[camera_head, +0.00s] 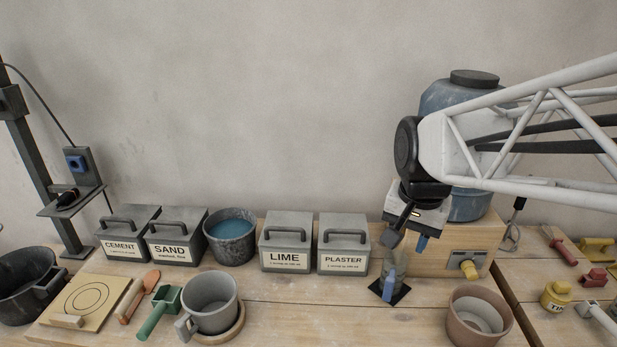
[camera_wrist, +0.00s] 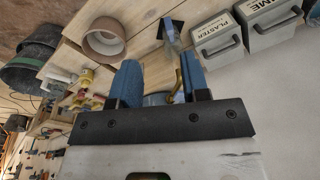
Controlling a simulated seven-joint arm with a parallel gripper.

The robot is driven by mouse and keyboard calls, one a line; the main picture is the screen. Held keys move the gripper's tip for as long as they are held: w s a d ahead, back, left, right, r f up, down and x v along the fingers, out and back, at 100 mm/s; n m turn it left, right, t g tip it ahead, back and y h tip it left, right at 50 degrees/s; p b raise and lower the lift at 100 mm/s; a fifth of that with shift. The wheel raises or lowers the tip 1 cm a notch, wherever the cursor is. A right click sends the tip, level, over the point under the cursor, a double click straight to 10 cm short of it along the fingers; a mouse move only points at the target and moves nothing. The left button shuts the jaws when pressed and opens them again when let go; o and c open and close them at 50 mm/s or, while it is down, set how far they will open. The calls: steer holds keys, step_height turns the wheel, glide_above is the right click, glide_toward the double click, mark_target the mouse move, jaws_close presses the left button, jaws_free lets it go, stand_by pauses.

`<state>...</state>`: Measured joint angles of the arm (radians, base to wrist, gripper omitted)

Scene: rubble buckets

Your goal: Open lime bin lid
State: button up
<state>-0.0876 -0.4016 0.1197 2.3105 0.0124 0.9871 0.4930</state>
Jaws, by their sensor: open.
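The lime bin (camera_head: 286,254) is a grey box with a white LIME label, standing on the bench between the sand and plaster bins. Its lid (camera_head: 287,224) is shut, with a dark bar handle (camera_head: 287,235) at the front. The lime bin also shows at the upper right edge of the wrist view (camera_wrist: 268,23), partly cut off. My gripper (camera_head: 408,242) is to the right of the lime bin, beyond the plaster bin, pointing down and apart from both. In the wrist view its blue fingers (camera_wrist: 159,68) are spread with nothing held between them.
The plaster bin (camera_head: 343,256) stands close on the lime bin's right. A blue-water bucket (camera_head: 231,249) is on its left, beside the sand bin (camera_head: 176,252). A clear bottle (camera_head: 396,268) stands below my gripper. A pinkish pot (camera_head: 465,330) is at front right.

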steer(key=w+a+f+m+g, duration=0.1)
steer(key=w+a+m, duration=0.4)
steer(key=w, duration=0.6)
steer(key=w+a+f+m+g, duration=0.1)
steer(key=w+a+f+m, duration=0.3)
steer(key=w+a+f, duration=0.3)
steer(key=w+a+f+m+g, duration=0.1)
steer(key=w+a+f+m, duration=0.3)
steer(key=w+a+f, duration=0.4)
steer(key=w+a, duration=0.6)
steer(key=w, duration=0.1)
steer(key=shift+a+g, duration=0.3)
steer(key=shift+a, duration=0.05)
steer(key=shift+f, duration=0.1)
steer(key=shift+s+f, duration=0.25)
steer(key=shift+f, duration=1)
steer(key=shift+s+f, duration=0.3)
steer(key=shift+f, duration=0.95)
steer(key=shift+s+f, duration=0.25)
steer(key=shift+f, duration=1)
jaws_close()
